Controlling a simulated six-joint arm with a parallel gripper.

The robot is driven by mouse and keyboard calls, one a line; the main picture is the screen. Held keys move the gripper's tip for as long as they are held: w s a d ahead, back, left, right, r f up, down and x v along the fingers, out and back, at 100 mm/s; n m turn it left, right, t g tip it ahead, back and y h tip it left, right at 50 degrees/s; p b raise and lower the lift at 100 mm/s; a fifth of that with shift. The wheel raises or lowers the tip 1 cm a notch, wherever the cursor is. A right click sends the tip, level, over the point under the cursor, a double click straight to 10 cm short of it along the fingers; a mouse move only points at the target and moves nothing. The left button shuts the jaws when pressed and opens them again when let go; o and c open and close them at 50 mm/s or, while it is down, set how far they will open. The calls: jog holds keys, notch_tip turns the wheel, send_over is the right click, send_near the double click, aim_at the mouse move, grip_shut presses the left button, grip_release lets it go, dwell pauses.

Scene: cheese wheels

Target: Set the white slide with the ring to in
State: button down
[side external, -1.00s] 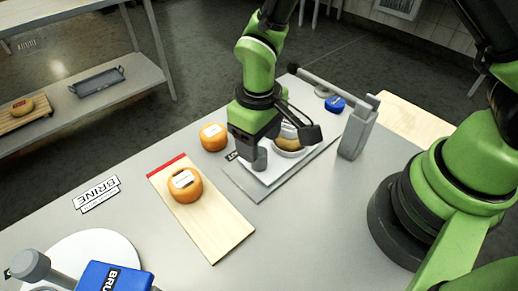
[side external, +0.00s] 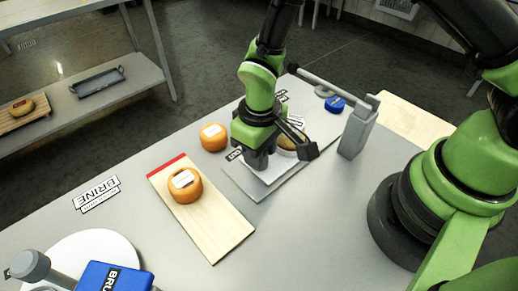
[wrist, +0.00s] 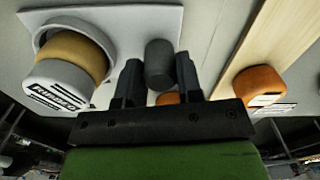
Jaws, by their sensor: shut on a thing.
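The white slide (side external: 262,178) lies on a grey base plate (side external: 240,183) under my arm. In the wrist view the slide (wrist: 140,17) carries a pale ring (wrist: 44,33) at left, with a tan cheese wheel (wrist: 72,48) in it. An upright grey knob (wrist: 159,62) stands on the slide beside the ring. My gripper (wrist: 159,84) has its dark fingers on both sides of the knob and is shut on it. In the side view my gripper (side external: 259,160) hides the knob and part of the ring; the cheese (side external: 287,141) shows behind it.
A grey post with a lever (side external: 357,130) stands to the right. An orange cheese (side external: 184,185) sits on a wooden board (side external: 215,228) in front, and another orange cheese (side external: 213,137) is close to the left of my gripper.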

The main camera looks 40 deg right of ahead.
aim_at(296, 120)
jog(key=d, duration=1)
jog(key=c, duration=0.8)
grip_release()
jog(key=shift+a+r, duration=0.1)
notch_tip(296, 120, up, 10)
jog(key=shift+f, duration=0.1)
jog(key=s+r+m+t, duration=0.2)
jog(key=s+r, duration=0.2)
jog(key=r, duration=0.2)
jog(key=s+r+m+t+y, duration=0.1)
jog(key=s+r+m+t, duration=0.1)
jog(key=s+r, duration=0.3)
jog(key=s+r+m+t+y, duration=0.1)
jog(key=s+r+m+t, duration=0.1)
jog(key=r, duration=0.4)
jog(key=shift+s+a+r+t, duration=0.1)
jog(key=shift+s+r+t, duration=0.15)
jog(key=shift+s, duration=0.45)
jog(key=shift+s+a+r+t, duration=0.1)
jog(key=shift+s+t, duration=0.25)
jog(key=shift+s, duration=0.35)
